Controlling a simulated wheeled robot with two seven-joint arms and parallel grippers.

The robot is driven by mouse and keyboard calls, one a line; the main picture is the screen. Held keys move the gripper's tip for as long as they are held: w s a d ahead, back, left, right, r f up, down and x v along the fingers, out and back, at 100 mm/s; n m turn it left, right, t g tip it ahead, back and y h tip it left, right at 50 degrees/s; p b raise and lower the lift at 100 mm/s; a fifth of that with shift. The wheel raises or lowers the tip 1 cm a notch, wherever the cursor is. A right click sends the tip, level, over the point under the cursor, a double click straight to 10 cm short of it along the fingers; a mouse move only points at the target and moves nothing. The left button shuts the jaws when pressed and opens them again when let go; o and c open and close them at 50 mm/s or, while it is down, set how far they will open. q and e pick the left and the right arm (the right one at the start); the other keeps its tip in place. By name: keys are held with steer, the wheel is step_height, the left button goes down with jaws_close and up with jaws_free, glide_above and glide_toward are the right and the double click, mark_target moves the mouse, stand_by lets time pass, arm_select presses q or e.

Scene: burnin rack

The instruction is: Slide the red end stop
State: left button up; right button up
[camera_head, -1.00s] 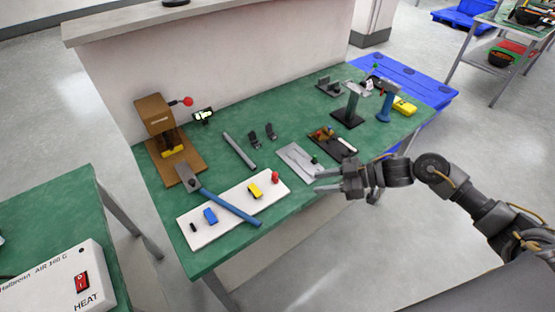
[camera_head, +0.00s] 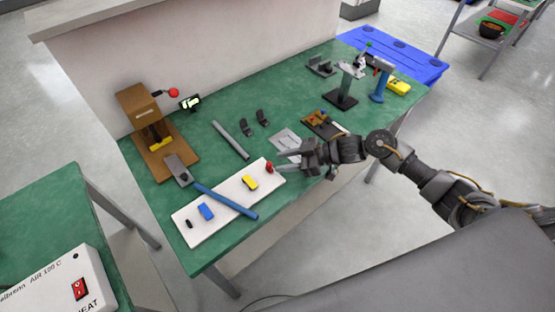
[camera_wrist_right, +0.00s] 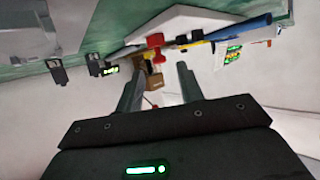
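The red end stop (camera_head: 269,167) stands at the right end of a white board (camera_head: 230,197) on the green table. A yellow block (camera_head: 250,182) and a blue block (camera_head: 206,211) sit further left on the board. My right gripper (camera_head: 281,162) is just right of the red end stop, fingers pointing at it. In the right wrist view its two fingers (camera_wrist_right: 158,88) are spread, with the red end stop (camera_wrist_right: 155,41) beyond the gap between them. Nothing is held. I cannot tell whether a fingertip touches the stop. My left gripper is out of view.
A brown press with a red knob (camera_head: 150,123) stands at the back left. A grey rod (camera_head: 230,140) and two small black clips lie behind the board. A light plate (camera_head: 288,142) lies behind my gripper.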

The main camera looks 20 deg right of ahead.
mark_target(269, 167)
steer(key=shift+x, duration=1.3)
steer(key=shift+c, duration=0.5)
jaws_close()
